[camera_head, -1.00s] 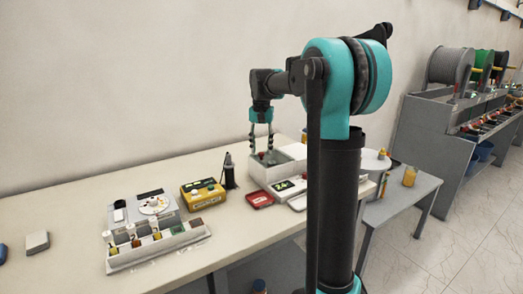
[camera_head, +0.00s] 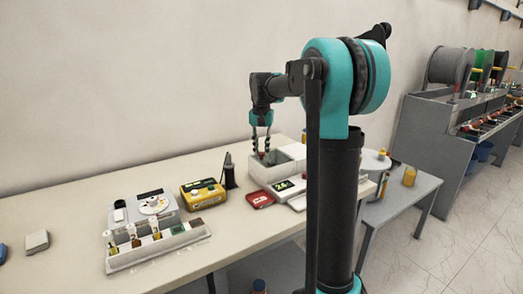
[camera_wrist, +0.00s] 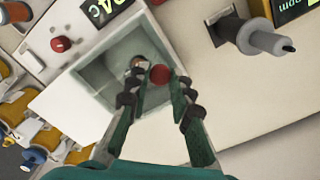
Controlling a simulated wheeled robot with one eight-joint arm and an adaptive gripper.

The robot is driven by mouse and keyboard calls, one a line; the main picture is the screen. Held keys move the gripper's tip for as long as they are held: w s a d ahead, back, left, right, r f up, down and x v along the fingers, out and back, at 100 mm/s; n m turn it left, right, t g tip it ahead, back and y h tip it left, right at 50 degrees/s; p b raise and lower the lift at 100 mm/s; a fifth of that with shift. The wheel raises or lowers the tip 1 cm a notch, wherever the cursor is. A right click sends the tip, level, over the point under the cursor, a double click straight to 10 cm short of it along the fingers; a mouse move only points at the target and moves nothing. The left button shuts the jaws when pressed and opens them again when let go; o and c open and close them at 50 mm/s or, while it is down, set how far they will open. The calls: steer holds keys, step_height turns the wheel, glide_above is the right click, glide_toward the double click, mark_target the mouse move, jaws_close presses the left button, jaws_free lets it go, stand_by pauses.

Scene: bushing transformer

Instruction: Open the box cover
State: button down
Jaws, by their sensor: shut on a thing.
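A pale grey box (camera_head: 268,177) stands on the long table, near its right part. Its top is open in both views, and its greenish-grey inside (camera_wrist: 97,79) shows in the wrist view. I cannot make out a separate cover. My gripper (camera_head: 262,155) points down over the box. In the wrist view, its two dark fingertips (camera_wrist: 155,96) are close on either side of a small piece with a round red end (camera_wrist: 160,75). My gripper is shut on this red-ended piece at the box opening. The fingers hide part of it and part of the box rim.
A red case (camera_head: 259,199) and a panel with a lit display (camera_head: 284,186) lie in front of the box. A black holder (camera_head: 229,172) and a yellow device (camera_head: 203,191) stand to its left. A compartmented tray (camera_head: 160,247) is farther left.

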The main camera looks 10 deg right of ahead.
steer(key=w+d, duration=0.1)
steer(key=d, duration=0.2)
steer(key=w+d, duration=0.2)
steer(key=d, duration=0.2)
steer(key=w+d, duration=0.1)
steer(key=d, duration=0.3)
steer(key=shift+w+d, duration=0.15)
steer(key=shift+w, duration=0.25)
steer(key=c, duration=1.3)
jaws_free()
steer(key=shift+c, duration=0.2)
step_height(320, 180, up, 12)
